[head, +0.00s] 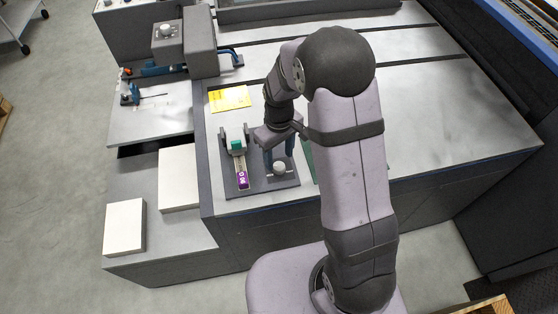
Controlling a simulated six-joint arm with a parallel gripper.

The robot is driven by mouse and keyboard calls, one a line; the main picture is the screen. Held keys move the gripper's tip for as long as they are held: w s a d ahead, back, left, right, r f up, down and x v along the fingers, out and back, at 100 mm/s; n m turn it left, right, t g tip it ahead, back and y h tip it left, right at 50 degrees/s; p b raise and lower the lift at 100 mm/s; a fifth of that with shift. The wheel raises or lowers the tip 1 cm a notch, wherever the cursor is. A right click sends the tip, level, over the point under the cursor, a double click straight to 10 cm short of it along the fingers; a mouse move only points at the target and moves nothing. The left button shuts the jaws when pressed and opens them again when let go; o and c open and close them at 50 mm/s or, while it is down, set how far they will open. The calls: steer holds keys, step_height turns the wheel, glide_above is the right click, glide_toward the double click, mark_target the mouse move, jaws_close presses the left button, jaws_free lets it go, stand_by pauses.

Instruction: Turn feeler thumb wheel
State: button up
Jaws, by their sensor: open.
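Two pale round knobs show, and I cannot tell from the picture which is the feeler thumb wheel. One knob (279,168) stands on a dark base plate on the bench, just below my gripper (279,158). The other knob (166,30) sits on the grey feeder box (200,42) at the upper left, well away from my gripper. My gripper points down with its blue fingers apart and nothing visible between them. The fingertips are close to the near knob; whether they touch it is unclear. My arm hides the bench to the right.
On the same base plate (262,189), left of my gripper, stands a holder with a green block (237,147) and a purple-labelled strip (242,180). A yellow sheet (230,98) lies behind. White stacks (125,228) stand at lower left. The bench top (450,125) at right is clear.

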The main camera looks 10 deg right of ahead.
mark_target(279, 166)
steer(key=shift+f+p, duration=0.35)
steer(key=shift+f, duration=1.55)
steer(key=c, duration=1.1)
